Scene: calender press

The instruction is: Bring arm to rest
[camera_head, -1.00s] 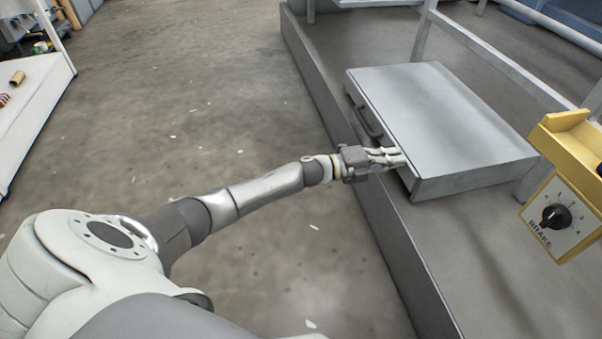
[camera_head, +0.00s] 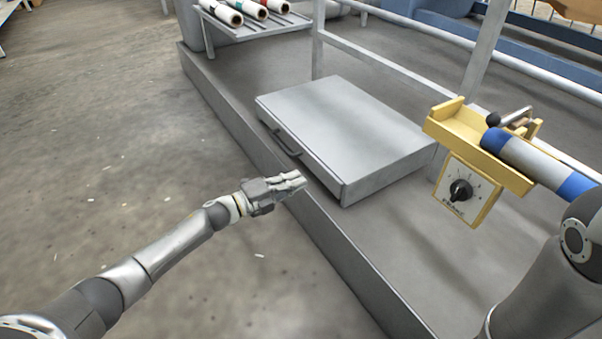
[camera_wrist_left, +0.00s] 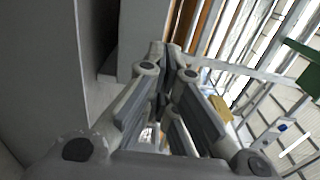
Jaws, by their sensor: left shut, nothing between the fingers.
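My left gripper (camera_head: 300,181) is shut and empty. It hangs in the air in front of the grey step, at the near left of the flat grey metal box, and looks apart from both. In the left wrist view its fingers (camera_wrist_left: 168,52) come together at the tips. My left arm reaches in from the lower left, stretched forward. Part of my right arm shows at the lower right edge; its gripper is not in view.
The grey box (camera_head: 345,130) with a dark front handle (camera_head: 285,146) sits on the grey step (camera_head: 240,128). A yellow tray (camera_head: 470,137) and a dial panel (camera_head: 461,191) stand at right. Several rolls (camera_head: 222,13) lie on a rack behind. Floor at left is clear.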

